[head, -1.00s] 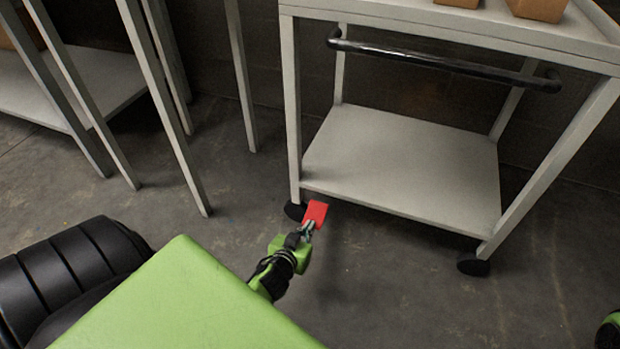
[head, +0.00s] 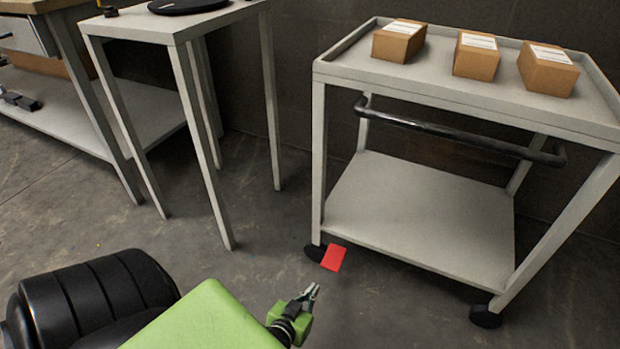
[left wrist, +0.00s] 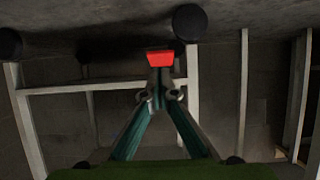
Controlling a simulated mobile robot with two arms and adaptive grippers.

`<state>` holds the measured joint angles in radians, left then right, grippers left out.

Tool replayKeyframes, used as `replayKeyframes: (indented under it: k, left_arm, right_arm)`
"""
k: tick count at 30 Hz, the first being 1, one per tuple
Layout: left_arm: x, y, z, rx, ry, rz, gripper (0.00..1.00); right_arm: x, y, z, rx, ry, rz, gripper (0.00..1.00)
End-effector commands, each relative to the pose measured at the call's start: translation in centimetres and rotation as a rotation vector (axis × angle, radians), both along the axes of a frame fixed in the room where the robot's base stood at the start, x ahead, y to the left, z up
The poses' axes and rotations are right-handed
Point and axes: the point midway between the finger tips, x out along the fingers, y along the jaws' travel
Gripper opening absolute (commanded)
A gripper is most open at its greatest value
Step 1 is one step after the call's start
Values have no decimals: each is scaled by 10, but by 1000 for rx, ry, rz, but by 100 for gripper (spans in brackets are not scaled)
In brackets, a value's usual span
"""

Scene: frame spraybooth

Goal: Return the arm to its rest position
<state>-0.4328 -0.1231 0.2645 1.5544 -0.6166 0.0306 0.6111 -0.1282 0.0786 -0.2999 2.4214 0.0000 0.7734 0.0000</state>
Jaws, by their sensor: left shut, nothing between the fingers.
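My left gripper (head: 312,291) is low over the floor in front of the grey cart, at the bottom middle of the head view. Its fingers are together with nothing between them. They also show in the left wrist view (left wrist: 160,78), pointing away from the camera. A flat red piece (head: 333,258) is just beyond the fingertips, beside the cart's left front wheel, with a gap to the gripper in the head view. It shows past the fingertips in the left wrist view (left wrist: 159,57). What it rests on is unclear. My right gripper is out of view.
The wheeled cart (head: 420,213) carries three brown boxes (head: 398,41) with white labels on top and has a black handle (head: 450,130). A tall grey table (head: 170,27) with a black disc stands left of it. Floor is open in front.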

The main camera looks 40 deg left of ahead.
Motion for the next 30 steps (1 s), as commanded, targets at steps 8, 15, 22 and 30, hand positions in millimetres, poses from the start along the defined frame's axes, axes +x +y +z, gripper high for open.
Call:
replayKeyframes:
  k: [8, 15, 22, 30]
  left_arm:
    - [-13, -3, -1, 0, -1, 0, 0]
    - [-13, -4, -1, 0, -1, 0, 0]
    - [-13, -4, -1, 0, -1, 0, 0]
    - [28, -28, 67, 22, -165, -90, 0]
  right_arm:
    - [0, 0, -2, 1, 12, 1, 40]
    - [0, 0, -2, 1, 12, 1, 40]
    - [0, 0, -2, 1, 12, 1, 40]
    - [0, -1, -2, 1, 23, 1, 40]
